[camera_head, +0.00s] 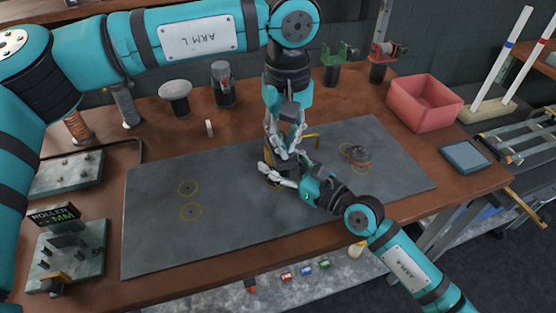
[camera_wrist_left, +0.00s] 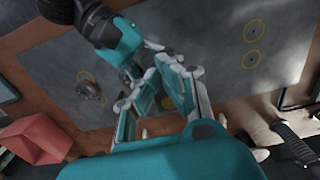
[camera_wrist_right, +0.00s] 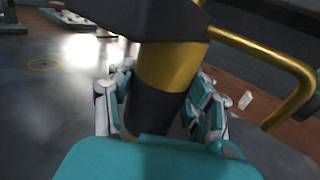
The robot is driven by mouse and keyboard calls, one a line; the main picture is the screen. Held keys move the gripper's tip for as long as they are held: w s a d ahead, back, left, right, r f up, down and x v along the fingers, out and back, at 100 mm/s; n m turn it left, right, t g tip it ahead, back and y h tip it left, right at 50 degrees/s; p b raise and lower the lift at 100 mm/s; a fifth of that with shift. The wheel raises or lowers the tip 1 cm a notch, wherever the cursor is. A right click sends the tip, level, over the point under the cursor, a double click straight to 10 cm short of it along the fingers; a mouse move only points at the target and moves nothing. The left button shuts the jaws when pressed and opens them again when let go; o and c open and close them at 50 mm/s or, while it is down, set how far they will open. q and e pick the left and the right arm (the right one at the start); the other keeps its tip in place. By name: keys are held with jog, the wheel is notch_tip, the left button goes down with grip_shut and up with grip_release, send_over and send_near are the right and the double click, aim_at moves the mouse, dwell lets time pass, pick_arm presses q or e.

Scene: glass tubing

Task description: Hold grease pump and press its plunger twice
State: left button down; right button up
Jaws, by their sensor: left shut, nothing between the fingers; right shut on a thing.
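The grease pump (camera_wrist_right: 170,75) is a brass-coloured cylinder with a dark band and a curved brass spout (camera_wrist_right: 285,75). In the right wrist view it stands between the fingers of my right gripper (camera_wrist_right: 162,108), which is shut around its body. In the head view the spout shows beside the grippers (camera_head: 311,136), while most of the pump is hidden behind my fingers. My left gripper (camera_head: 284,150) points down from above, at the pump's top, with its fingers together and nothing between them. Whether it touches the plunger cannot be told. The left wrist view also shows its closed fingers (camera_wrist_left: 160,75).
A grey mat (camera_head: 235,235) with yellow circles covers the table's middle; its left part is clear. A round metal piece (camera_head: 357,155) lies to the right. A red bin (camera_head: 425,103) and a blue-grey pad (camera_head: 465,156) stand farther right. A roller fixture (camera_head: 65,245) is at left.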

dwell(0.3)
pick_arm(q)
jog(key=shift+r, duration=0.7)
jog(key=shift+f, duration=0.25)
jog(key=shift+f, duration=0.55)
jog(key=shift+r, duration=0.8)
jog(key=shift+r, duration=0.1)
jog(key=shift+r, duration=2.95)
